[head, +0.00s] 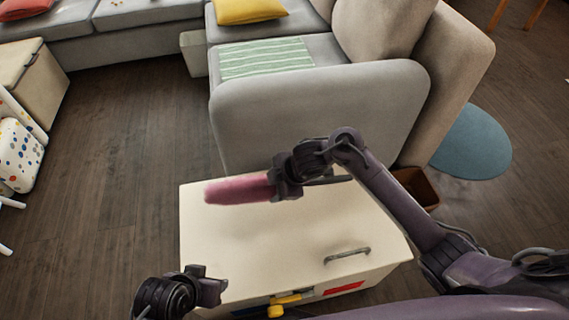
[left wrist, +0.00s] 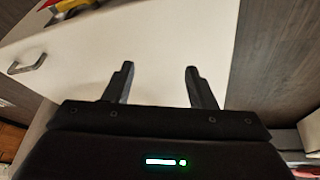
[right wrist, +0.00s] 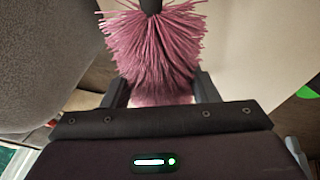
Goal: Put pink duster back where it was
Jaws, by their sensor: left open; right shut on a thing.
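The pink duster (head: 238,190) is held sideways over the far edge of the white cabinet, its bristly end pointing left in the head view. My right gripper (head: 279,182) is shut on it. In the right wrist view the pink bristles (right wrist: 152,48) fill the space between the fingers, and a dark rod shows at the top. Whether the duster touches the cabinet top cannot be told. My left gripper (head: 208,287) is open and empty at the cabinet's near left corner. Its two spread fingers show in the left wrist view (left wrist: 158,85).
The white cabinet (head: 260,250) has a grey handle (head: 346,256) on its top and yellow and red items at its near side. A grey sofa (head: 300,120) stands right behind it. A brown bin (head: 418,186) stands behind on the right. Wooden floor (head: 110,190) lies clear on the left.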

